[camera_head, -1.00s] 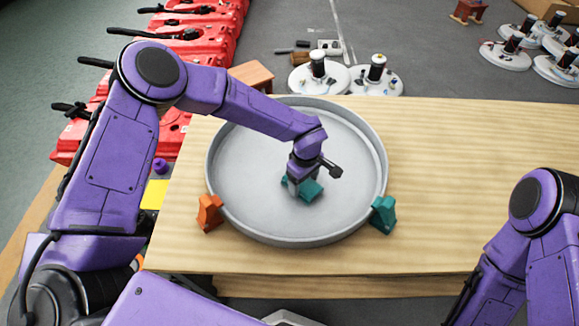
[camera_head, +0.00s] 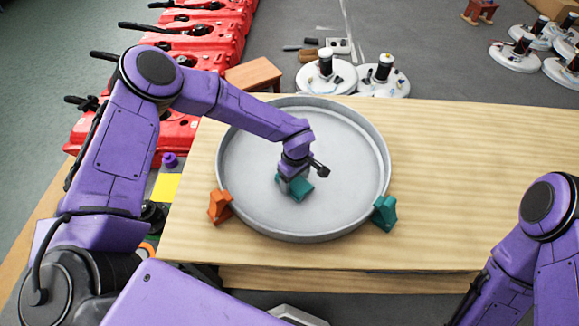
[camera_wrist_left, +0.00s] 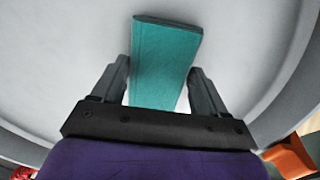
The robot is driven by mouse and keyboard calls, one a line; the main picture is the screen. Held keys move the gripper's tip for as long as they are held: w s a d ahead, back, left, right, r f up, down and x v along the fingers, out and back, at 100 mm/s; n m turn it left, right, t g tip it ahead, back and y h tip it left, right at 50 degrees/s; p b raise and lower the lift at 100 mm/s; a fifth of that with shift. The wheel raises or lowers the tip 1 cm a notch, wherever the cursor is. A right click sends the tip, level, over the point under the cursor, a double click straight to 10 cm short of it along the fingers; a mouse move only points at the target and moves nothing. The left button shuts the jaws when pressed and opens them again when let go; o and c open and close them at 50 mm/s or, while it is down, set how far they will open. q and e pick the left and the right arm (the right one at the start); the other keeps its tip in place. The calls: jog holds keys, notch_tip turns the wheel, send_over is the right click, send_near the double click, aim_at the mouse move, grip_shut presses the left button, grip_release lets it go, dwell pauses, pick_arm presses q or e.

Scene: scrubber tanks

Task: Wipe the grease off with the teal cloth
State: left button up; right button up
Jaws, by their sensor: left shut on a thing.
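The teal cloth (camera_head: 302,188) is a folded block inside the round grey tank (camera_head: 240,190) on the wooden table. My left gripper (camera_head: 292,186) is shut on the teal cloth, low over the tank floor. In the left wrist view the cloth (camera_wrist_left: 162,62) sits between the two fingers of my left gripper (camera_wrist_left: 158,90). No grease shows clearly on the visible floor; the patch under the cloth and gripper is hidden. My right arm (camera_head: 540,235) shows at the right edge, but its gripper is out of view.
An orange clamp-like block (camera_head: 220,206) and a teal one (camera_head: 385,212) stand at the tank's front rim. The table (camera_head: 480,170) is clear to the right. Red machines (camera_head: 205,50) stand behind left, and white round units (camera_head: 328,75) stand beyond the table.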

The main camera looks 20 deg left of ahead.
pick_arm(q)
jog(key=shift+s+a, duration=0.2)
jog(key=shift+a, duration=0.3)
jog(key=shift+s+a+r+p, duration=0.1)
jog(key=shift+a+r+p, duration=0.1)
jog(key=shift+r+p, duration=0.7)
jog(key=shift+r, duration=0.35)
notch_tip(320, 180, up, 2)
jog(key=shift+d+r+p, duration=0.1)
jog(key=shift+d+p, duration=0.05)
jog(key=shift+p, duration=0.9)
notch_tip(320, 180, up, 3)
jog(key=p, duration=0.3)
jog(key=shift+r, duration=0.2)
